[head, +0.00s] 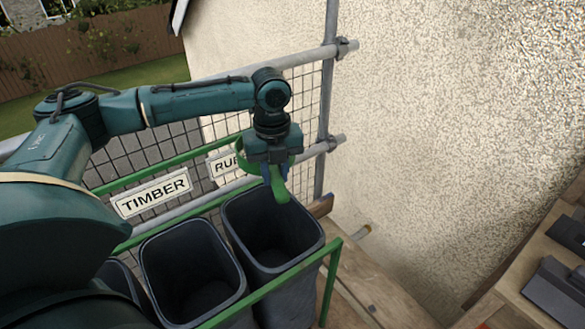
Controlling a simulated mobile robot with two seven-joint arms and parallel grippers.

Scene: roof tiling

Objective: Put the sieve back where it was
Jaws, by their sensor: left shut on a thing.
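My left gripper (277,168) hangs down from the wrist above the right-hand dark bin. It is shut on a green curved thing (280,191), which appears to be the sieve. A part of it drops below the fingers, and a curved green part shows at the left of the gripper. Most of it is hidden behind the gripper, so its full shape cannot be told. It is held in the air, over the far part of the bin's opening. My right gripper is not in view.
Dark open bins (147,262) stand in a green frame (268,288), with a TIMBER sign (151,194) and a partly hidden sign (222,163) behind. A mesh fence and scaffold pole (328,95) stand beyond. A rough wall (450,120) and wooden shelf (520,262) are right.

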